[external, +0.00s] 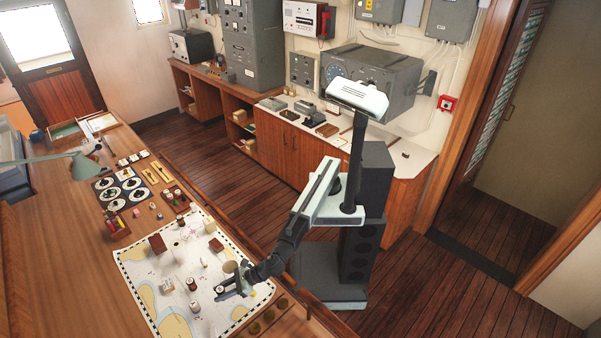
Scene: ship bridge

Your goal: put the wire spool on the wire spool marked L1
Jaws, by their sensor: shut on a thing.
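My gripper (224,291) is low over the chart on the wooden desk, at the end of my dark arm. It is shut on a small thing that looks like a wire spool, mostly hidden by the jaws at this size. A brown-topped one (181,220) stands further back. No L1 marking can be read, so I cannot tell which spool bears it.
A black tray with round pieces (120,190) lies behind. A green desk lamp (85,166) stands at the left. Round holes line the desk's near right edge.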

